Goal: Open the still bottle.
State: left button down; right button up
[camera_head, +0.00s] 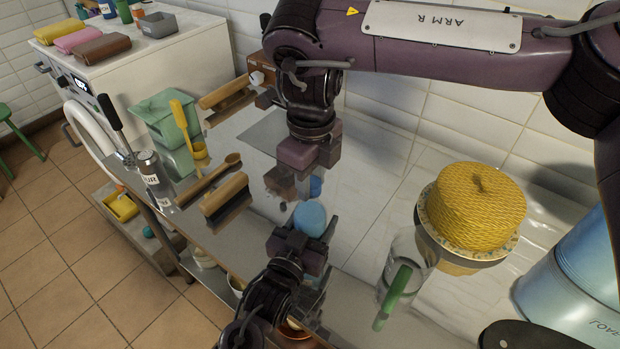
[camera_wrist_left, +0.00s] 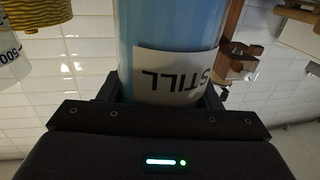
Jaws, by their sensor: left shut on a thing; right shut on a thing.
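The still bottle (camera_head: 310,218) is light blue. In the left wrist view the bottle (camera_wrist_left: 170,25) carries a white label reading STILL, upside down in the picture. My left gripper (camera_head: 300,245) is shut around it, with its fingers on both sides of the label. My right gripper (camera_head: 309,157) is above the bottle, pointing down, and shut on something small. A darker blue piece (camera_head: 316,186) shows just under it, apart from the bottle in the picture; it looks like the cap, though its contact with the fingers is hidden.
Left on the shiny counter (camera_head: 240,255) are a green container (camera_head: 163,115), a shaker (camera_head: 148,167), a wooden spoon (camera_head: 207,180) and brushes.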

pick_arm(q)
jog(key=shift+r, duration=0.1)
pick_arm(e)
jog(key=shift+r, duration=0.15)
jog(key=shift+r, duration=0.95)
jog(key=shift+r, duration=0.1)
jog(key=shift+s+r, duration=0.1)
jog(key=shift+r, duration=1.8)
pick_arm(q)
jog(key=c, duration=0.7)
grip_release()
jog(key=o, duration=0.3)
